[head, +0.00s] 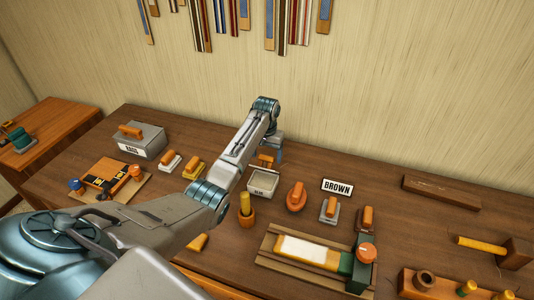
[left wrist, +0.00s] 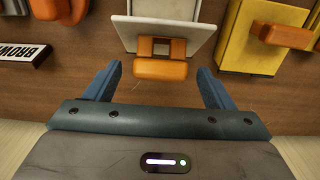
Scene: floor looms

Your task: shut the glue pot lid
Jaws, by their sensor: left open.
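The glue pot (head: 262,185) is a small pale box with a label on its front, near the middle of the bench. Its lid (head: 267,162) stands raised at the back of the box, with an orange handle. In the left wrist view the pale lid (left wrist: 190,37) shows with its orange handle (left wrist: 160,70) facing my gripper. My left gripper (left wrist: 160,72) is open behind the lid, one finger on each side of the handle, with gaps on both sides. In the head view the left gripper (head: 278,152) is partly hidden by its arm. My right gripper is not in view.
A BROWN sign (head: 338,187), an orange-topped oval tool (head: 296,196) and a grey block with an orange handle (head: 329,208) stand right of the pot. A grey lidded box (head: 142,140) and yellow block (head: 194,167) are left. The wall rises behind the bench.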

